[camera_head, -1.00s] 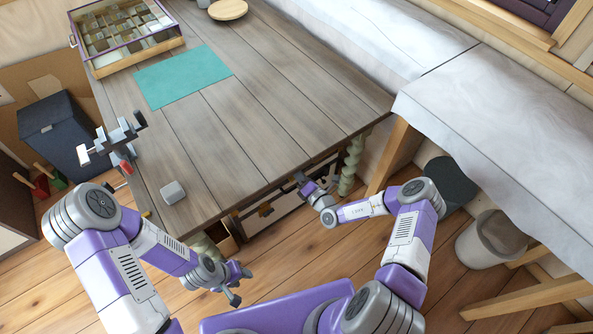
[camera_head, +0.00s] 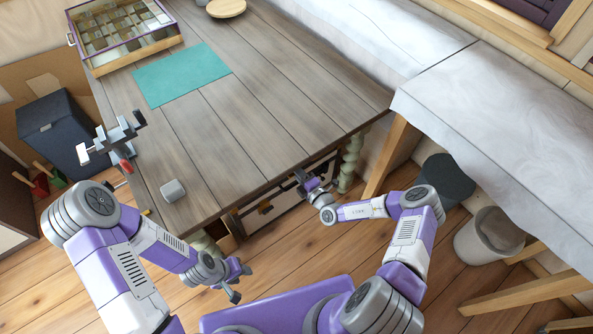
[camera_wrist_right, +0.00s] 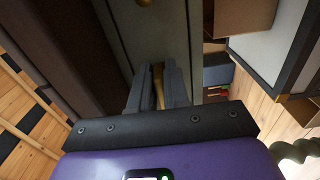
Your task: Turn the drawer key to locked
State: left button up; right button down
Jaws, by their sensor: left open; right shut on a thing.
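The table (camera_head: 240,110) has a pale drawer front (camera_head: 290,204) under its near edge. My right gripper (camera_head: 300,179) is at that front, close under the tabletop. In the right wrist view the two dark fingers (camera_wrist_right: 159,84) are shut on a narrow brass key (camera_wrist_right: 158,78) in front of the grey panel (camera_wrist_right: 150,42). The fingers hide most of the key, so its angle is hard to tell. My left gripper (camera_head: 238,284) is open and empty, low in front of the table's near left corner.
A small grey block (camera_head: 173,191) and a clamp-like vise (camera_head: 118,140) are at the table's left side. A teal mat (camera_head: 182,75) and a glass-topped case (camera_head: 120,35) lie further back. A bin (camera_head: 487,238) stands on the floor at right.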

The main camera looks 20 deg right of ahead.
dwell(0.3)
jog(key=c, duration=1.2)
grip_release()
jog(key=p+v, duration=0.1)
jog(key=v, duration=0.6)
jog(key=shift+s, duration=0.3)
